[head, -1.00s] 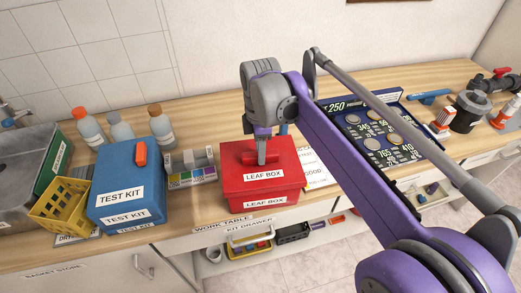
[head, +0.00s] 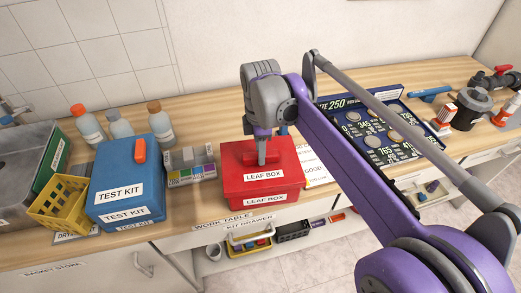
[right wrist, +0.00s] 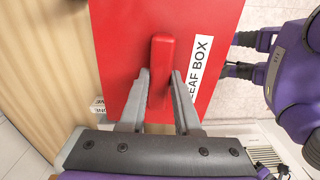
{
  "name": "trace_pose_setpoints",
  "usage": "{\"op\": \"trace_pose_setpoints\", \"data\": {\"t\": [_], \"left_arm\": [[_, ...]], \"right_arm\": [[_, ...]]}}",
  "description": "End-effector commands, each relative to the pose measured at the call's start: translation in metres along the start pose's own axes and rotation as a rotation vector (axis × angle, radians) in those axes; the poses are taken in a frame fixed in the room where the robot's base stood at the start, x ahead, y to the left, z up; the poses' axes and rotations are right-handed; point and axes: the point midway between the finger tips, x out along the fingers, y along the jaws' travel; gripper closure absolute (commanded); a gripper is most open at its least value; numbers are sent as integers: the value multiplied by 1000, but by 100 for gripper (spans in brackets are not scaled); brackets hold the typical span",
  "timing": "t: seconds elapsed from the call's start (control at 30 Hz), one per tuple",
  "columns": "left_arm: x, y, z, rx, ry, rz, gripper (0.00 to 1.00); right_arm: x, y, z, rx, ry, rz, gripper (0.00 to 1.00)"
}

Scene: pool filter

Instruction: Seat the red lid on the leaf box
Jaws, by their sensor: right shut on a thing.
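The red lid (head: 236,177) has a LEAF BOX label and a raised red handle (right wrist: 162,70). It lies over the red leaf box (head: 240,204), covering its opening, and looks level. Whether a thin gap is left between lid and box cannot be told. My right gripper (head: 262,158) points down at the lid's middle. In the right wrist view its two grey fingers (right wrist: 160,88) stand on either side of the handle and are shut on it. My left gripper is not in view.
Left of the box stand a blue test kit (head: 112,190), a yellow basket (head: 60,205) and several bottles (head: 120,124). A grey case with coloured squares (head: 190,165) is close by. Right is a dark blue number board (head: 350,105). The table edge lies just in front of the box.

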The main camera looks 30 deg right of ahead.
Motion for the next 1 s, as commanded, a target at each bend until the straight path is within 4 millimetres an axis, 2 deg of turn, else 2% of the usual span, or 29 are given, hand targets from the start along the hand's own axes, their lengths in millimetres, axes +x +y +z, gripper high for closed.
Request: {"op": "trace_pose_setpoints", "data": {"t": [0.4,0.43,0.6,0.87,1.0], "left_arm": [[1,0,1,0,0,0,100],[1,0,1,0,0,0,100],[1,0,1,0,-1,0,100],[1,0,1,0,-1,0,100],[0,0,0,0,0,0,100]], "right_arm": [[2,0,0,0,0,0,100],[2,0,0,0,0,0,65],[2,0,0,0,0,0,34],[2,0,0,0,0,0,34],[-5,0,0,0,0,0,34]]}}
